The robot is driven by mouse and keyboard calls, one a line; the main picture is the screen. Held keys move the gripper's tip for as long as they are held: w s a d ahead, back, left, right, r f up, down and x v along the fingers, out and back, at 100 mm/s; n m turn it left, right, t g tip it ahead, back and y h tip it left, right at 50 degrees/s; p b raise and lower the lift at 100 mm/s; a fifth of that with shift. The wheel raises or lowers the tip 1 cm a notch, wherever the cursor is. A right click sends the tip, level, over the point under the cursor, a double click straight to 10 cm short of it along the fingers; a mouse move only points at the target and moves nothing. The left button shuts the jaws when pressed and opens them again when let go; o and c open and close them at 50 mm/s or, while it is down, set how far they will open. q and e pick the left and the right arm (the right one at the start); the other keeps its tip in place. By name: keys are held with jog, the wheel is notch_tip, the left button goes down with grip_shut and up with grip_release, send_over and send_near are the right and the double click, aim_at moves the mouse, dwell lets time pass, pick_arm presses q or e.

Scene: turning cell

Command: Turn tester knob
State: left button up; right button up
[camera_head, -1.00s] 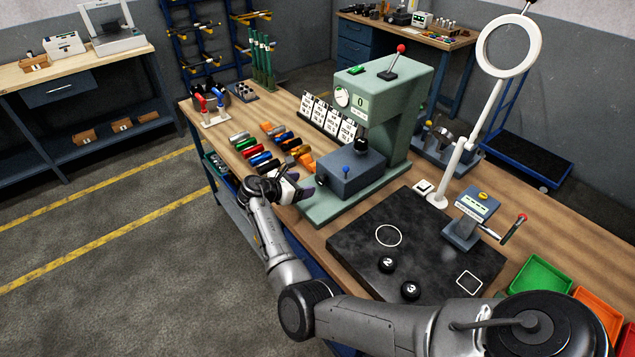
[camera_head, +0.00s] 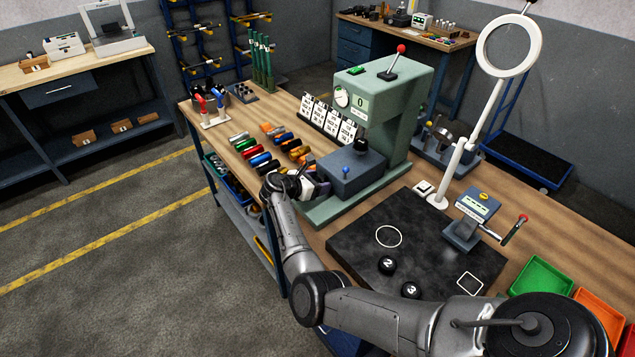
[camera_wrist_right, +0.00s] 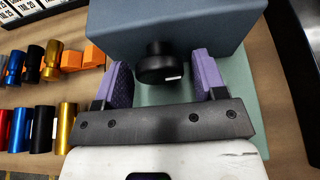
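The tester is a green press-like machine (camera_head: 392,100) with a small display and a red-tipped lever. In the right wrist view a round black knob (camera_wrist_right: 161,68) with a white mark sticks out of the box's front (camera_wrist_right: 190,25). My right gripper (camera_wrist_right: 162,80) is open, its purple fingers on either side of the knob with gaps at both sides. In the head view this gripper (camera_head: 318,188) is at the box's front face, and I cannot make out the knob there. My left gripper is out of view.
Several coloured cylinders (camera_head: 262,158) lie left of the tester, with number cards (camera_head: 328,120) behind. A black plate (camera_head: 420,235) with two numbered black knobs, a small crank device (camera_head: 475,215) and a ring lamp (camera_head: 483,90) stand to the right.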

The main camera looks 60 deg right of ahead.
jog(key=c, duration=0.7)
jog(key=shift+s+r+m+t+p, duration=0.1)
jog(key=shift+r+m+t+p, duration=0.3)
jog(key=shift+p, duration=0.75)
jog(key=shift+c, duration=0.2)
jog(key=shift+f+m+p, duration=0.2)
jog(key=shift+m+p, duration=0.1)
jog(key=shift+m, duration=0.1)
jog(key=shift+f+m+t+h, duration=0.15)
jog(key=shift+m+t+h, duration=0.15)
jog(key=shift+m, duration=0.1)
jog(key=o, duration=0.9)
